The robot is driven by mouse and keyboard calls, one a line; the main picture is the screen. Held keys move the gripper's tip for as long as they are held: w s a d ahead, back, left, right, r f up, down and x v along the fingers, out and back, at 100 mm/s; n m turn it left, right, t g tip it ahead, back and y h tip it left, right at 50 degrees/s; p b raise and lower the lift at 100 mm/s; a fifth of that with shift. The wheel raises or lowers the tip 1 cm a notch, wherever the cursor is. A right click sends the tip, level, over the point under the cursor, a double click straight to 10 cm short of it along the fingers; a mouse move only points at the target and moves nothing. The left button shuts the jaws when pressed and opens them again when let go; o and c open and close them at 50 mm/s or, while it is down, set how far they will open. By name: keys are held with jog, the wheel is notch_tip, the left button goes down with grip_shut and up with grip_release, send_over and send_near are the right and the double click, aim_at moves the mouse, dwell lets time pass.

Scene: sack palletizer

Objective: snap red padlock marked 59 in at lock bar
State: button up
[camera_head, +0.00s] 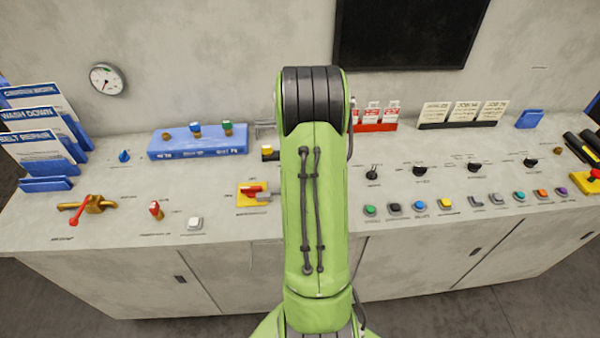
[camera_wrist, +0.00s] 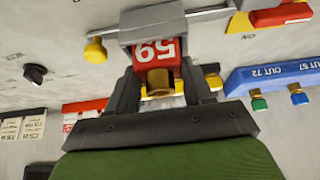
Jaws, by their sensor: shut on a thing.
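The red padlock (camera_wrist: 150,52), with a white 59 reading upside down and a brass end, is between the dark fingers of my gripper (camera_wrist: 157,68) in the wrist view. My gripper is shut on it. A grey metal block (camera_wrist: 148,29), apparently part of the lock bar, is right against the padlock's far end in the picture. A thin metal rod (camera_wrist: 207,14) runs from it to the right. The padlock's shackle is hidden, so I cannot tell whether it is engaged. In the head view my arm hides the gripper and padlock.
A red-handled switch on a yellow plate (camera_head: 247,200) is left of my arm. A blue padlock rack (camera_head: 190,151) stands behind it. Red-based tags (camera_head: 375,127) stand at the back. Knobs and coloured buttons (camera_head: 420,206) cover the right side.

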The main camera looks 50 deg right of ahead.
jog(key=shift+s+a+f, duration=0.15)
jog(key=shift+a+f, duration=0.05)
jog(key=shift+f, duration=0.1)
jog(key=o, duration=1.1)
jog(key=shift+o, duration=0.2)
jog(key=shift+d+r, duration=0.1)
jog(key=shift+r, duration=0.05)
jog(key=shift+r, duration=0.35)
jog(key=p+v, duration=0.1)
jog(key=v, duration=1.4)
jog(key=shift+a, duration=0.25)
